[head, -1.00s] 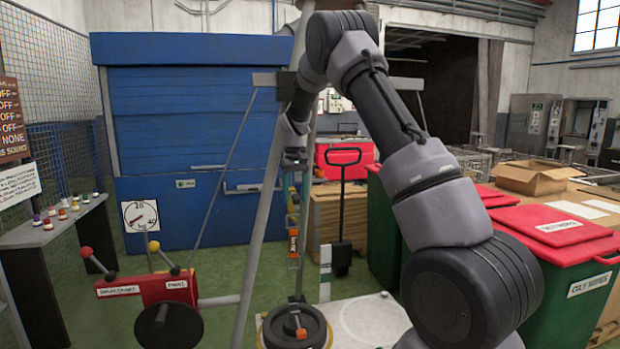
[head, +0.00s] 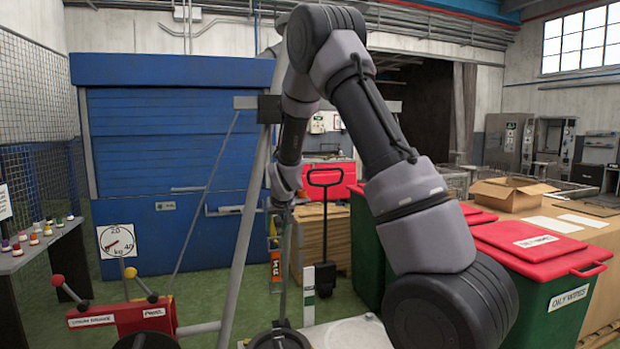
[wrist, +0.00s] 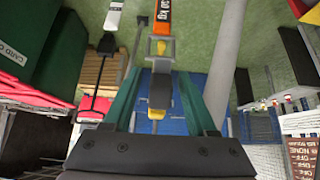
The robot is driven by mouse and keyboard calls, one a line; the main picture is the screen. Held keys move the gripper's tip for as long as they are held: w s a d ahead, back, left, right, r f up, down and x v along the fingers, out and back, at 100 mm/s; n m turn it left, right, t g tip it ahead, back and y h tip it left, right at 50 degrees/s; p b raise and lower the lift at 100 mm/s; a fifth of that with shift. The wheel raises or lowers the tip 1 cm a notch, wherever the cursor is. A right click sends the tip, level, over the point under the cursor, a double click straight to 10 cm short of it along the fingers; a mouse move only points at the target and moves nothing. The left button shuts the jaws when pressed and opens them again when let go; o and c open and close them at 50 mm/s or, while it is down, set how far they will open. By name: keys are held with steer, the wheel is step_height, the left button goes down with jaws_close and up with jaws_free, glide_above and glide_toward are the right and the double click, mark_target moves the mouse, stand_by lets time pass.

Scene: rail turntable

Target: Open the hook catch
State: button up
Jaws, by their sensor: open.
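My gripper (wrist: 160,73) is open, with its two green fingers spread on either side of a yellow and dark fitting (wrist: 158,95). This fitting looks like the hook and catch, but its latch is too small to make out. It is in line with an orange hanging scale (wrist: 161,20) marked in kg. The fingers do not visibly close on it. In the head view the orange scale (head: 275,268) hangs below my wrist, and my arm partly covers the fittings above it.
A grey tripod leg (head: 243,235) stands close left of my wrist. A round dark weight (head: 279,339) is below. A red lever stand (head: 145,315) is at lower left, a pallet jack handle (head: 325,215) behind, and red-lidded green bins (head: 545,270) at right.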

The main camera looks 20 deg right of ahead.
steer(key=shift+f+t, duration=0.25)
steer(key=shift+t, duration=0.35)
steer(key=shift+r, duration=0.3)
steer(key=s+d+r+m+y, duration=0.1)
steer(key=s+r, duration=0.8)
steer(key=s, duration=0.3)
steer(key=s+d+r+m+g+y, duration=0.1)
steer(key=s+d+r, duration=0.1)
steer(key=s+r, duration=0.8)
steer(key=shift+s+r+m+y, duration=0.25)
steer(key=shift+s+m+y, duration=0.05)
steer(key=shift+s, duration=1.35)
